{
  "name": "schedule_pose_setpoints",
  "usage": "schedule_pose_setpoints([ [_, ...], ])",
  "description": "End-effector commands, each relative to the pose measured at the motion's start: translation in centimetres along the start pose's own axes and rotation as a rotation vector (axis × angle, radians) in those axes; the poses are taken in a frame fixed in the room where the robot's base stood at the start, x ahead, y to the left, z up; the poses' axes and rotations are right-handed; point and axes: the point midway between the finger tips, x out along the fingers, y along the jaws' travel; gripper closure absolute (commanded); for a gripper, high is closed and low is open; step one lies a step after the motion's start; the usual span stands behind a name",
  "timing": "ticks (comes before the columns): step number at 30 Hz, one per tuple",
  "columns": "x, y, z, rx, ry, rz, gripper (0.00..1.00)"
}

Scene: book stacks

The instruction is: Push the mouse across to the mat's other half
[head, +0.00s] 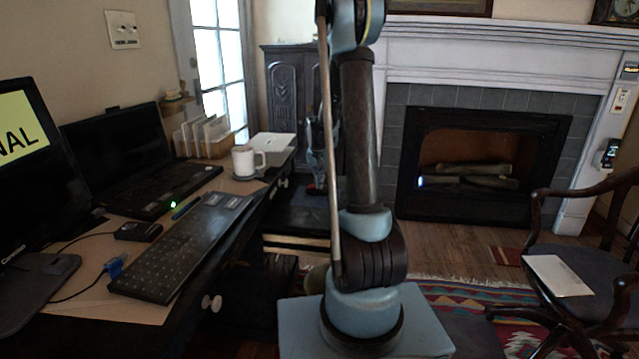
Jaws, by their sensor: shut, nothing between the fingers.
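A small black object (138,231), which looks like the mouse, lies on the desk left of the black keyboard (180,250), with a thin dark cable near it. A tan surface (92,262) shows under and around these things; I cannot tell whether it is the mat, and no dividing line between halves shows. My gripper (318,188) is partly hidden behind my own arm, beyond the desk's right edge and well apart from the mouse. It is shut and holds nothing.
A monitor (22,170) and an open laptop (125,150) stand at the left. A blue connector (114,266), a pen (186,208), a white mug (244,161) and a file rack (205,137) are on the desk. A wooden chair (600,255) stands right.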

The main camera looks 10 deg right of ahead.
Motion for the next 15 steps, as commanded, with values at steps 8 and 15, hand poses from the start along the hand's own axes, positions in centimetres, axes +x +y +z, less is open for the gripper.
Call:
schedule_pose_setpoints([
  [8,-0.8,0.1,5.8,-0.002,-0.007,0.0,1.0],
  [15,-1.1,0.1,7.5,-0.002,-0.007,0.0,1.0],
])
